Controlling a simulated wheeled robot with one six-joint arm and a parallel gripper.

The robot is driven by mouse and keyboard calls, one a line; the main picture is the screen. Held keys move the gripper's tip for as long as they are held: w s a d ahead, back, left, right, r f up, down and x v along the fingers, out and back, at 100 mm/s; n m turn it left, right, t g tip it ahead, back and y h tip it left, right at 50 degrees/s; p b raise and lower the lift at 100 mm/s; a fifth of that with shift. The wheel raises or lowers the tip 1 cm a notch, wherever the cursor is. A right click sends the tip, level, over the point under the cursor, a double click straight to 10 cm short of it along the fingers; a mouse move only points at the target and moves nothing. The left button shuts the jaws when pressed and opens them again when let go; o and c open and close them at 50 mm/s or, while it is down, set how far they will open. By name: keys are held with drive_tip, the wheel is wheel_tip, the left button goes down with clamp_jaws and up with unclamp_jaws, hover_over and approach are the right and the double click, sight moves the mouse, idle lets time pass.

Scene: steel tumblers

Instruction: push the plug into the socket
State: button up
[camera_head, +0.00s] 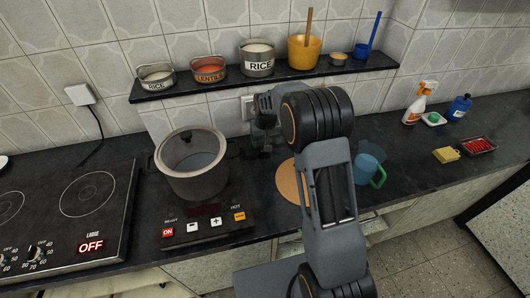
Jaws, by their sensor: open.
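A pale wall socket (246,104) is partly visible on the tiles below the shelf, just left of my arm. My gripper (265,150) is close to the wall near this socket, partly hidden by my own wrist. It is open, and I cannot make out anything between its fingers. Whether a plug is at the socket or behind the gripper is hidden. A second white wall fitting (80,95) is at the far left, with a black cord (97,125) running down from it to the counter.
A steel pot (191,165) with a lid stands on a portable cooker (210,218) left of my gripper. A round board (289,182) and a blue-green mug (368,168) are close to my arm. A shelf (280,74) with containers overhangs the socket.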

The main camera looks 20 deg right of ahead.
drive_tip(key=shift+w+f+p, duration=0.15)
drive_tip(key=shift+f+p, duration=0.25)
drive_tip(key=shift+f, duration=2.2)
drive_tip(key=c, duration=1)
drive_tip(key=shift+o, duration=0.2)
wheel_tip(320, 180, up, 10)
drive_tip(key=shift+r+b, duration=0.1)
drive_tip(key=shift+b, duration=0.25)
